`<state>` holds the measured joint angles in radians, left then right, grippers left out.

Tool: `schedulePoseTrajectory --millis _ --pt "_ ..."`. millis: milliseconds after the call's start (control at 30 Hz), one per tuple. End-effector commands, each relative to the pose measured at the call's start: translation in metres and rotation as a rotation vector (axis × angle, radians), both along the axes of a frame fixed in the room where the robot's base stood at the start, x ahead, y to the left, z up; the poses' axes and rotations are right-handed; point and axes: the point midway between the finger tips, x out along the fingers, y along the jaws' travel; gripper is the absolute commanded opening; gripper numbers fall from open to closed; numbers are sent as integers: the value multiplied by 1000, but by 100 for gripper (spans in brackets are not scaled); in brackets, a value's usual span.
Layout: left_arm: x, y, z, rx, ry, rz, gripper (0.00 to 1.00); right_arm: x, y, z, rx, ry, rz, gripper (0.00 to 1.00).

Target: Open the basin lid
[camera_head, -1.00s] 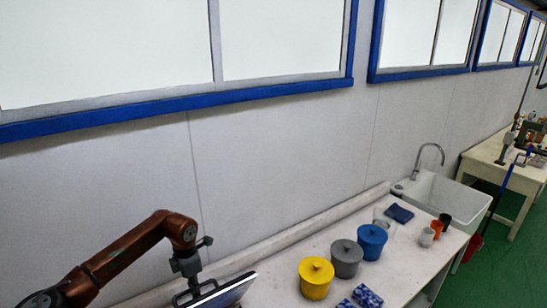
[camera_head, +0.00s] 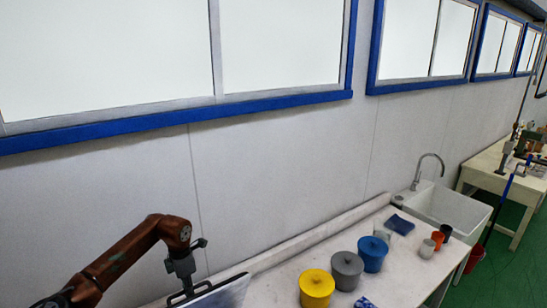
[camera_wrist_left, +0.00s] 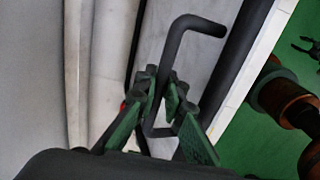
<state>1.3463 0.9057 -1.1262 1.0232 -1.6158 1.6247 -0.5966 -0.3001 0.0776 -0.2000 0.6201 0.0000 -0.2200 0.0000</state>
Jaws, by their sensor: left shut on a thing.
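My left gripper (camera_head: 178,296) is at the lower left of the head view, at a dark bar on the edge of a flat, tilted panel (camera_head: 228,292) that looks like the basin lid. In the left wrist view the green-padded fingers (camera_wrist_left: 160,105) are shut on the dark handle (camera_wrist_left: 180,50), whose bent end sticks out past the fingers. The panel stands raised at an angle at the near left end of the table; its lower part is cut off by the frame. The basin under it is hidden. My right gripper is not seen.
A sink (camera_head: 447,208) stands beyond. The wall runs close behind the table.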

Motion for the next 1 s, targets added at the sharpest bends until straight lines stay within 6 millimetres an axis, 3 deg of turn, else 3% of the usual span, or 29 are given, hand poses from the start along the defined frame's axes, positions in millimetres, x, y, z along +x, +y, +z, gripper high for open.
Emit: schedulePoseTrajectory --millis 167,600,1000 --pt "1 1 1 0 -1 1 0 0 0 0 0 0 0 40" --pt "34 22 6 1 -1 2 0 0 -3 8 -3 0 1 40" --pt "38 25 6 0 -1 2 0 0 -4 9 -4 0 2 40"
